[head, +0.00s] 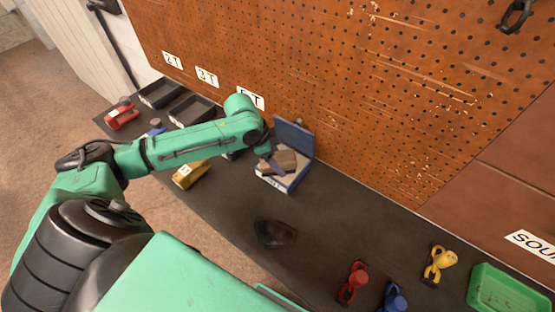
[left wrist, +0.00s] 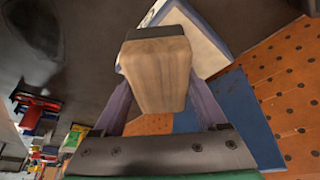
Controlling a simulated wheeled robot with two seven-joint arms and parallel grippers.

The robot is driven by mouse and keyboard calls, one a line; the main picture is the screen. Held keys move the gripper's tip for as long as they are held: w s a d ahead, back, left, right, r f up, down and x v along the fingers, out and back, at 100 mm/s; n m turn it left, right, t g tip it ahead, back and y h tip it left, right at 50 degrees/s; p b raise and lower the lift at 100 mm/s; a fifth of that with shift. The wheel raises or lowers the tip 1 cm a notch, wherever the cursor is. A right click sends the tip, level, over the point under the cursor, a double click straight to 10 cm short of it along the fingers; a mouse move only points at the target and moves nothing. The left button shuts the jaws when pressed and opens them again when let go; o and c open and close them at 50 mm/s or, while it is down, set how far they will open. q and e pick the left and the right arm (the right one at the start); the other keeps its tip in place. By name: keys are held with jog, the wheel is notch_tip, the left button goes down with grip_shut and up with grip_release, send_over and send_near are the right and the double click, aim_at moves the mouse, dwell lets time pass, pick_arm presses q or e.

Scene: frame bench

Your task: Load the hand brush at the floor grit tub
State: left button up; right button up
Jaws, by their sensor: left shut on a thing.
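My left gripper (head: 273,154) is shut on a wooden block-like piece, which looks like the hand brush (head: 287,160). In the left wrist view the brush (left wrist: 160,75) shows as pale wood with a dark far edge, between the two fingers of the left gripper (left wrist: 162,100). It is over an open box with a blue lid (head: 293,137), probably the floor grit tub (head: 272,184). The tub's pale interior and rim (left wrist: 205,45) show behind the brush. Whether the brush touches what is inside is hidden. My right gripper is not in view.
A brown pegboard (head: 350,120) rises behind the dark bench (head: 215,200). Dark trays (head: 190,112) and a yellow item (head: 190,174) lie left. A dark dish-like thing (head: 275,233), red (head: 353,283), blue (head: 392,298) and yellow (head: 439,262) clamps and a green tray (head: 505,290) lie nearer right.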

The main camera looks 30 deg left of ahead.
aim_at(284, 157)
pick_arm(q)
jog(key=shift+f, duration=0.45)
dwell(0.5)
jog(key=shift+s+f+p, duration=0.1)
jog(key=shift+f+p, duration=0.05)
jog(key=shift+p, duration=0.15)
dwell(1.7)
notch_tip(284, 157, up, 7)
jog(key=p, duration=0.8)
jog(key=shift+p, duration=0.35)
